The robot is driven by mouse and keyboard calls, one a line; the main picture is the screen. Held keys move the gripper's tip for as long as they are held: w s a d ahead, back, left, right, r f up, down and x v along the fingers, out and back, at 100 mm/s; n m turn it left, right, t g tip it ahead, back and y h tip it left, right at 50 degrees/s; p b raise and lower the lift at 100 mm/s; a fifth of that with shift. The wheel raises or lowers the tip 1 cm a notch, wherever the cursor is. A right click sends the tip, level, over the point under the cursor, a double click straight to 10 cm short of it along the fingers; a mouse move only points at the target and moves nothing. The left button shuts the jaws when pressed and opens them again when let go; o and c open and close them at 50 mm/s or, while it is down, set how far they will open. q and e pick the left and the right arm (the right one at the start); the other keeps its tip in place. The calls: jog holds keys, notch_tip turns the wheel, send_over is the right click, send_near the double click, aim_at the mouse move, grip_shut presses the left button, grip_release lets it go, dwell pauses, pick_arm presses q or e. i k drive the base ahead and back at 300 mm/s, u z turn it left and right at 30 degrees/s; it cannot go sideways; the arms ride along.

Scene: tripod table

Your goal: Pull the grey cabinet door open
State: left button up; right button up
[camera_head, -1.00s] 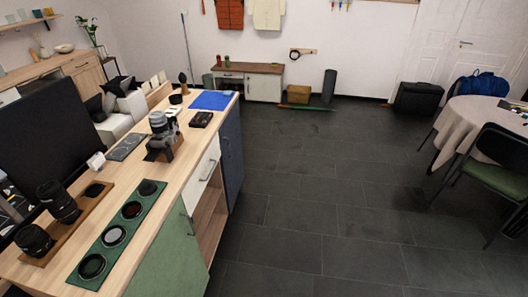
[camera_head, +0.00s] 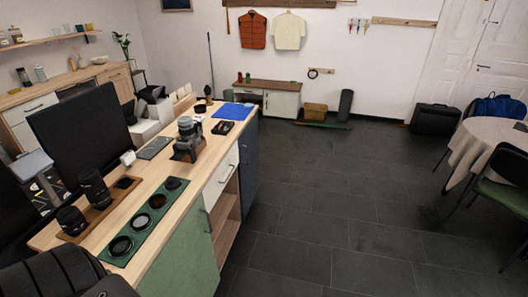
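The grey cabinet door (camera_head: 249,158) is a dark blue-grey panel at the far end of the wooden counter (camera_head: 178,187), on the side facing the open floor. I see it at a steep angle and it looks closed, flush with the counter front. Its handle is too small to make out clearly. Nearer along the same front are a white drawer (camera_head: 220,177) with a bar handle and a green door (camera_head: 182,257). Neither my left nor my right gripper shows in the head view.
Lenses (camera_head: 94,188), a green mat (camera_head: 146,222) of round filters and a camera (camera_head: 188,139) stand on the counter. Dark tiled floor (camera_head: 320,200) is clear to its right. A round table (camera_head: 490,142) and a green-seated chair (camera_head: 502,190) stand at the right.

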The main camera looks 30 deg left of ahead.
aim_at(249, 166)
jog(key=z, duration=0.5)
jog(key=i, duration=2.9)
jog(key=u, duration=1.6)
jog(key=i, duration=0.85)
jog(key=u, duration=0.7)
